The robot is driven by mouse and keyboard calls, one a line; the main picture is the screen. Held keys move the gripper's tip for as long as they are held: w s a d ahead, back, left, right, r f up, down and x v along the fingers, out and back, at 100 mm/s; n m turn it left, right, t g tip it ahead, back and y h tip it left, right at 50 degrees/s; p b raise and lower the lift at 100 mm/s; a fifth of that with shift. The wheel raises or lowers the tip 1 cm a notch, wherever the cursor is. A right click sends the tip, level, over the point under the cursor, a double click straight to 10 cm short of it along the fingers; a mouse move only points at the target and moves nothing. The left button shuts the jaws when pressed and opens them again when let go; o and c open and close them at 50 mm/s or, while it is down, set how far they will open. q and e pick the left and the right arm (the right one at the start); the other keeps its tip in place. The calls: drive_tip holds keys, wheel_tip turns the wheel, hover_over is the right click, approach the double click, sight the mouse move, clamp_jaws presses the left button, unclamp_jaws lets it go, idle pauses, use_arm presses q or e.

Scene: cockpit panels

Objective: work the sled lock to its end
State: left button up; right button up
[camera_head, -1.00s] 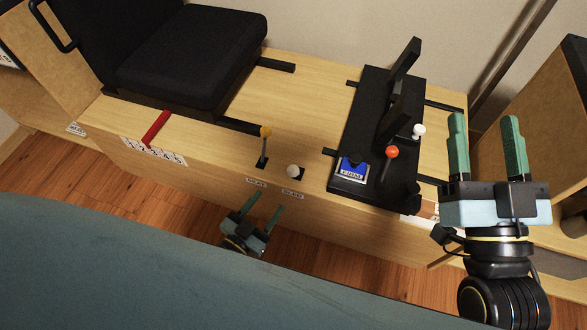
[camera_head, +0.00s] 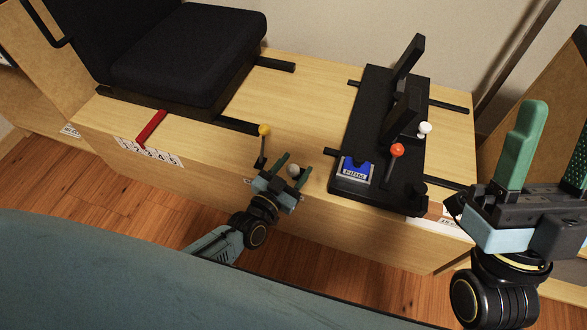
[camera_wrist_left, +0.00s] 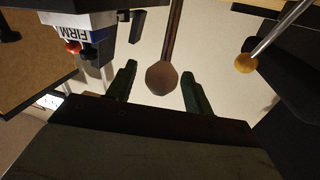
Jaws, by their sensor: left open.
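A pale grey ball knob (camera_head: 293,170) stands on a lever at the front edge of the wooden bench. In the left wrist view the knob (camera_wrist_left: 162,78) looks brown and sits on a thin rod. My left gripper (camera_head: 291,172) is open around it, with one green finger on each side and a gap to both. I cannot read a label naming the sled lock. The black sled (camera_head: 342,185) with upright pedals stands to the right, with a blue "FIRM" window (camera_head: 356,170). My right gripper (camera_head: 550,155) is open and empty at the far right.
A yellow-knobbed lever (camera_head: 264,131) stands close left of the knob; it also shows in the left wrist view (camera_wrist_left: 246,63). A red ball lever (camera_head: 397,151) and a white knob (camera_head: 425,128) are on the sled. A black seat (camera_head: 190,55) and red pointer (camera_head: 151,127) are left.

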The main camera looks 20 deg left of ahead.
use_arm(q)
clamp_jaws()
idle(0.3)
